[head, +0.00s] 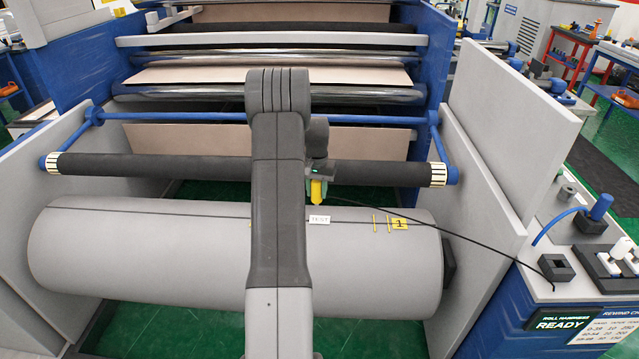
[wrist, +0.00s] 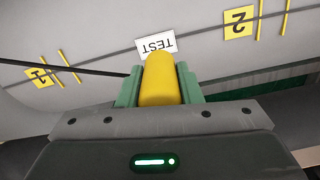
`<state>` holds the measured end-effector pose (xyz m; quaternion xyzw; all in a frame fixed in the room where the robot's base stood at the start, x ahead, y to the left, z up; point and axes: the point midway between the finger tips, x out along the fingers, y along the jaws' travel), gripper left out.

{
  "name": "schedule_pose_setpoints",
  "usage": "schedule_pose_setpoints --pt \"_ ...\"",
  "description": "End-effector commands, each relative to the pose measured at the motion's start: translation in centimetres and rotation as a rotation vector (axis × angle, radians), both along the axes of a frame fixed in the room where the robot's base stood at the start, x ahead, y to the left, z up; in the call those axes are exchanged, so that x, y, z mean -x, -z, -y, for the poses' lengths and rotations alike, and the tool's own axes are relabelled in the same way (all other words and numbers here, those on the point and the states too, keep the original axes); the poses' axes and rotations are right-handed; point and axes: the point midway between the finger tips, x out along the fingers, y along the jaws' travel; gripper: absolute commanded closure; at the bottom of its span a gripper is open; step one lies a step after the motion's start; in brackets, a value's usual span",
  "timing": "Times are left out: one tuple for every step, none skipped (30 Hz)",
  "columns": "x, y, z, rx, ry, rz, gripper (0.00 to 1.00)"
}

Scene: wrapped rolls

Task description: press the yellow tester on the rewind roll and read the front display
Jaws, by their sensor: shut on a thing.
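The yellow tester (head: 318,193) is held between the green pads of my gripper (wrist: 160,92), which is shut on it. It also shows in the wrist view (wrist: 160,80). Its tip points down at the grey rewind roll (head: 140,255), close to the white TEST label (head: 319,219). I cannot tell whether the tip touches the roll. In the wrist view the TEST label (wrist: 156,46) is upside down, just beyond the tip. The front display (head: 558,322) at the lower right reads ROLL HARDNESS READY. My arm hides the middle of the roll.
A black cable (head: 460,237) runs from the tester to the console at right. Yellow tags 1 (head: 400,224) and 2 (wrist: 240,20) with yellow stripes mark the roll. A dark bar (head: 150,167) crosses behind the roll. Grey side plates (head: 500,170) flank it.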

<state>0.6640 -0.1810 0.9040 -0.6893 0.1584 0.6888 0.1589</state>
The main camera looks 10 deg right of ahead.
Motion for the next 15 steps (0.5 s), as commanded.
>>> schedule_pose_setpoints --pt "-0.19 -0.42 0.65 0.000 0.012 0.000 1.00" --pt "-0.28 -0.54 0.87 0.000 0.017 0.000 1.00" --pt "-0.36 -0.65 1.07 0.000 0.021 0.000 1.00" --pt "-0.40 -0.70 1.15 0.000 0.023 0.000 1.00" --pt "-0.42 -0.72 1.20 0.000 0.024 0.000 1.00" --pt "-0.42 -0.73 1.23 0.000 0.025 0.000 1.00" --pt "-0.41 -0.72 1.22 0.000 0.025 0.000 1.00" --pt "-0.40 -0.71 1.21 0.000 0.025 0.000 1.00" --pt "-0.40 -0.70 1.19 0.000 0.024 0.000 1.00" --pt "-0.40 -0.70 1.19 0.000 0.024 0.000 1.00" --pt "-0.40 -0.70 1.19 0.000 0.024 0.000 1.00" --pt "-0.39 -0.70 1.18 0.000 0.024 0.000 1.00" --pt "-0.39 -0.70 1.18 0.000 0.024 0.000 1.00" --pt "-0.37 -0.69 1.17 0.000 0.024 0.000 1.00" --pt "-0.36 -0.67 1.15 0.000 0.024 0.000 1.00"
